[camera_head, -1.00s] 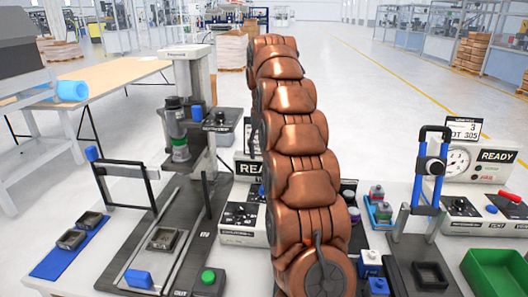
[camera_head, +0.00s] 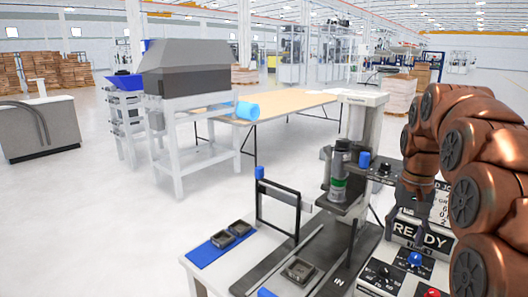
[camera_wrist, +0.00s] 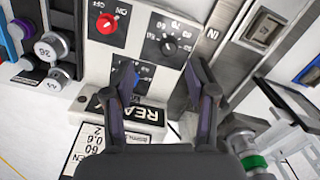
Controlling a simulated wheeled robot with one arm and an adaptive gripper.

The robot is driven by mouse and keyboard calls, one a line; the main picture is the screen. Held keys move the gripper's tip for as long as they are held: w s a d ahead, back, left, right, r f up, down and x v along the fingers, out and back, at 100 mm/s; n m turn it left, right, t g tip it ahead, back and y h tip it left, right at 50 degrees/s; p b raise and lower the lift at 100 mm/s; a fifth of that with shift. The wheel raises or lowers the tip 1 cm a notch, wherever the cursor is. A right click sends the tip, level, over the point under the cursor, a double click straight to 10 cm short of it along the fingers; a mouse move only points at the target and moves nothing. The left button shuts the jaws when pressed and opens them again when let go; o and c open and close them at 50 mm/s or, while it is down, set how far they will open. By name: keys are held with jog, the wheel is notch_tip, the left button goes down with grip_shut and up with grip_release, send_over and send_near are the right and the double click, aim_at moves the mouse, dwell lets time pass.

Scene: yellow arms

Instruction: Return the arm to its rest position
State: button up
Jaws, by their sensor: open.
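My copper-coloured arm (camera_head: 483,150) fills the right side of the head view. It arches up and its far end bends down over the bench, near the instrument marked READY (camera_head: 408,229). In the wrist view my gripper (camera_wrist: 160,72) has two dark fingers spread apart with nothing between them. The control panel (camera_wrist: 172,40) with knobs and the READY display (camera_wrist: 143,114) lie beyond the fingers. The fingers are hard to make out in the head view.
A press-like stand (camera_head: 358,130) with a green-and-grey cylinder (camera_head: 339,175) stands left of the arm. A black frame (camera_head: 279,205) and a blue mat (camera_head: 208,255) with dark square parts lie further left. Open floor (camera_head: 110,200) extends left of the bench.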

jog(key=s+a+f+n, duration=0.1)
jog(key=s+a+f, duration=0.2)
jog(key=s, duration=0.7)
jog(key=s+a+f+n+p, duration=0.1)
jog(key=s+a+f, duration=0.3)
jog(key=s, duration=0.6)
jog(key=s+a+f+n+g+p, duration=0.1)
jog(key=s+a+f+n, duration=0.1)
jog(key=s+a, duration=0.4)
jog(key=s+f, duration=0.1)
jog(key=s, duration=0.4)
jog(key=shift+a+f, duration=0.25)
jog(key=shift+a, duration=0.05)
